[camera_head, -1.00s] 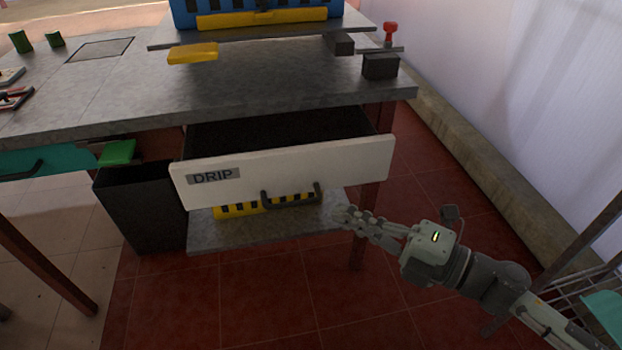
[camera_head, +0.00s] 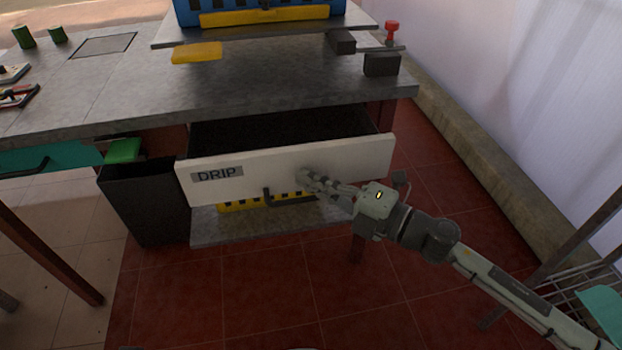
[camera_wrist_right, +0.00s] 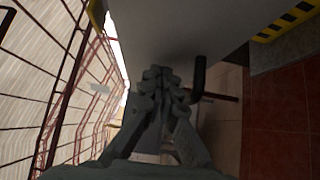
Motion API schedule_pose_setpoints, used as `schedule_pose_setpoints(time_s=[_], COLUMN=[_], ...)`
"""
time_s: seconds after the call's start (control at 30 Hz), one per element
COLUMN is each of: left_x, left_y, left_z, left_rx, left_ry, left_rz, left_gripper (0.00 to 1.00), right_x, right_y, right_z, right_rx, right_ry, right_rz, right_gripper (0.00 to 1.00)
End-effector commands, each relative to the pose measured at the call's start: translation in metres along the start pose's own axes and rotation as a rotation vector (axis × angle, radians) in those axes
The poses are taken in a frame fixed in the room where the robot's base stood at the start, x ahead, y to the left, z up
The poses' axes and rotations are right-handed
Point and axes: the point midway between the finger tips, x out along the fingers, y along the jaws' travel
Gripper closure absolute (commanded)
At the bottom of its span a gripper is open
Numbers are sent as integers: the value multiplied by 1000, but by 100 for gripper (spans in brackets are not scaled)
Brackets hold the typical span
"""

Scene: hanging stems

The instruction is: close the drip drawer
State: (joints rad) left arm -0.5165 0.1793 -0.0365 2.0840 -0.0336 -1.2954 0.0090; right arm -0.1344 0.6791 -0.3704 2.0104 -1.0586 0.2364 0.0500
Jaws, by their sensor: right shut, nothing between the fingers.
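The drip drawer (camera_head: 345,155) has a white front with a grey "DRIP" label and hangs open under the grey tabletop. Its dark inside shows behind the front. A dark bar handle (camera_head: 291,198) is on the lower part of the front. My right gripper (camera_head: 304,178) is shut and empty, its fingertips at the drawer front just above the handle. In the right wrist view, the gripper (camera_wrist_right: 157,74) points at the pale drawer front (camera_wrist_right: 185,30), with the dark handle (camera_wrist_right: 199,78) beside it. I cannot tell if the fingertips touch the front. My left gripper is not in view.
A black bin (camera_head: 147,203) stands left of the drawer, below a green piece (camera_head: 122,150). A grey lower shelf (camera_head: 250,227) lies beneath the drawer. A wall and stone ledge (camera_head: 470,145) run along the right. A wire rack (camera_head: 570,275) is at lower right.

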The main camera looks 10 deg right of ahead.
Motion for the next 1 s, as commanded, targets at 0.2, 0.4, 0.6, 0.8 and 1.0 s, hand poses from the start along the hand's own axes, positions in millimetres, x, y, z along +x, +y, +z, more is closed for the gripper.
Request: schedule_pose_setpoints(time_s=[0.2, 0.4, 0.6, 0.8, 1.0], left_x=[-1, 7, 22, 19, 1], left_y=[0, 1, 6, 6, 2], left_z=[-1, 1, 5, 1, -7], left_rx=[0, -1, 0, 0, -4], left_ry=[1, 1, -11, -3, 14], left_rz=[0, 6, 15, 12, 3], left_gripper=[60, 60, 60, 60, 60], right_x=[5, 30, 67, 99, 119], right_y=[2, 4, 3, 1, 0], right_z=[5, 31, 68, 100, 119], right_rx=[-1, -3, -4, -2, -1], right_ry=[-1, -2, -3, -2, -1], right_rz=[2, 3, 3, 3, 1], right_gripper=[100, 100, 100, 100, 100])
